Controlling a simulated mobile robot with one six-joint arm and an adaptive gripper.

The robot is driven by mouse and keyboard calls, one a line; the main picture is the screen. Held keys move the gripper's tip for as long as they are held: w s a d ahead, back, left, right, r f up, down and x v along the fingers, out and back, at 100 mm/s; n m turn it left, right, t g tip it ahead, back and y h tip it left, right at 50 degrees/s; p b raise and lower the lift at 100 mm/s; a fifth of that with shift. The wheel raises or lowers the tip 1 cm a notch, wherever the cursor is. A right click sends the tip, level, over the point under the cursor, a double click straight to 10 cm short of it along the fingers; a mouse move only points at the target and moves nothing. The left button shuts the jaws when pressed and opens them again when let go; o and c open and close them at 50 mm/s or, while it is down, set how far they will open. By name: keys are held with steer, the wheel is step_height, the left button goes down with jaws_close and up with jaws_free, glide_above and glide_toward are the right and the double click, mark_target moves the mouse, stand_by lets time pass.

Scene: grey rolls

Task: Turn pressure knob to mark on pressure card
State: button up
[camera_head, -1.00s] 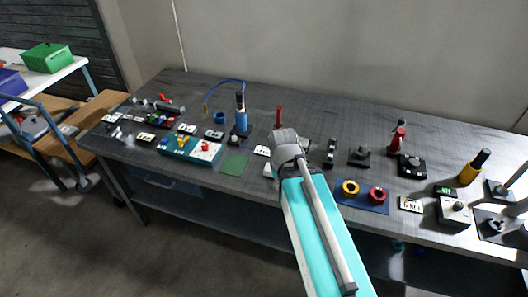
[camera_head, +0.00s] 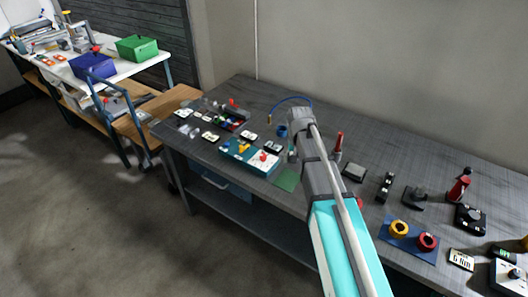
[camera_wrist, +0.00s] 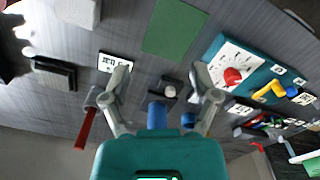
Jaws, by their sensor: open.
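My gripper (camera_wrist: 160,92) is open and empty in the wrist view, its two fingers spread above the bench. A teal box has a white dial panel with a red knob (camera_wrist: 232,76) in the wrist view; this knob also shows in the head view (camera_head: 264,156), left of my arm. At the head view's lower right edge, a grey box with a dark knob (camera_head: 515,273) is partly cut off. A white printed card (camera_head: 461,259) lies left of it; its print is too small to read surely. I cannot tell which knob is the pressure knob.
A green mat (camera_head: 287,180) lies beside the teal box. A blue board (camera_head: 408,239) carries a yellow ring and a red ring. A red-handled tool (camera_wrist: 84,128) and a blue cylinder (camera_wrist: 157,115) are near my fingers. A cart (camera_head: 135,130) stands left of the bench.

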step_height(320, 180, up, 4)
steer(key=p, duration=0.3)
glide_above(263, 155)
steer(key=shift+f+m, duration=0.2)
steer(key=shift+m, duration=0.2)
steer(key=shift+f, duration=0.1)
step_height(263, 155, down, 14)
steer(key=b, duration=1.4)
steer(key=shift+r, duration=0.2)
jaws_close()
